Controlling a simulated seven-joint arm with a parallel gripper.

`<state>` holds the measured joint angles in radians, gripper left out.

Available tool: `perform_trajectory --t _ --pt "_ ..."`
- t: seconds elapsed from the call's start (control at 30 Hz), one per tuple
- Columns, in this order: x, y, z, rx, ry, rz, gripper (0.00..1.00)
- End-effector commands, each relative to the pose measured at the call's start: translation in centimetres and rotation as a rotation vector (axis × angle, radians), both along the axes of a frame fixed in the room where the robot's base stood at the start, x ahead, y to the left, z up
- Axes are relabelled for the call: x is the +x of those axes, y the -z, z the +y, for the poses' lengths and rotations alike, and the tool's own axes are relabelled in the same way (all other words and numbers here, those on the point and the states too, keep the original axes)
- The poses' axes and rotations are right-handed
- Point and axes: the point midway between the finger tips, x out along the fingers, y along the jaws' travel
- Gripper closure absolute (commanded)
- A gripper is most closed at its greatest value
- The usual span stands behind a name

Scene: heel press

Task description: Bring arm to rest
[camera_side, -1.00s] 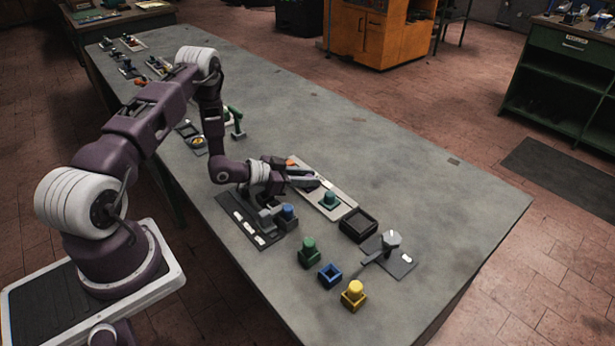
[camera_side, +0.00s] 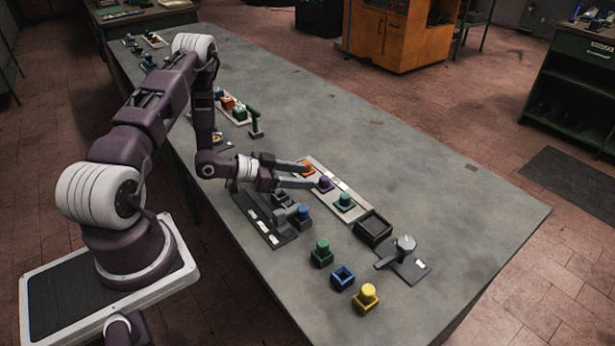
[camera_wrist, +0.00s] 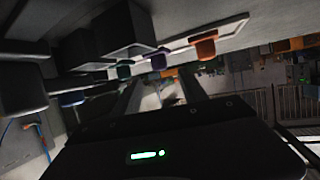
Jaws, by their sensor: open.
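My gripper (camera_side: 309,177) is open and empty, with its two long fingers reaching right over the table near the pale strip (camera_side: 322,176). On that strip stand an orange block (camera_side: 306,167), a purple block (camera_side: 325,184) and a teal block (camera_side: 345,200). The fingertips appear close to the orange and purple blocks; I cannot tell whether they touch. In the wrist view my fingers (camera_wrist: 160,92) are spread apart with nothing clear between them, and the orange (camera_wrist: 203,46), purple (camera_wrist: 158,61) and teal (camera_wrist: 124,71) blocks appear beyond.
A press-like fixture with a blue block (camera_side: 303,212) stands below my gripper. A black open box (camera_side: 374,228), a lever fixture (camera_side: 404,258), a green block (camera_side: 321,252), a blue open box (camera_side: 343,278) and a yellow block (camera_side: 366,296) stand nearer. The table's right side (camera_side: 460,210) is clear.

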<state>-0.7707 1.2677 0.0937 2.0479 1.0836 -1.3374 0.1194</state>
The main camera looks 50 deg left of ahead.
Motion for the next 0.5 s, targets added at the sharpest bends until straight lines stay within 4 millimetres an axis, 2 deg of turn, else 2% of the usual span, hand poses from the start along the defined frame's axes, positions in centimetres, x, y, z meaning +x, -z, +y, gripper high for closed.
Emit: perform_trajectory --t 0.17,0.27,0.37,0.4,0.47,0.5 --pt "0.5 -0.5 0.2 0.026 -0.001 0.011 0.5" --pt "2.6 -3.2 1.1 0.147 -0.018 0.072 0.5" --pt "4.5 -8.6 1.8 0.307 -0.084 0.17 0.5" --pt "4.6 -11.2 1.8 0.353 -0.125 0.207 0.5" --pt "4.1 -15.0 1.2 0.402 -0.189 0.258 0.5" --pt "3.3 -17.5 0.6 0.422 -0.231 0.29 0.5"
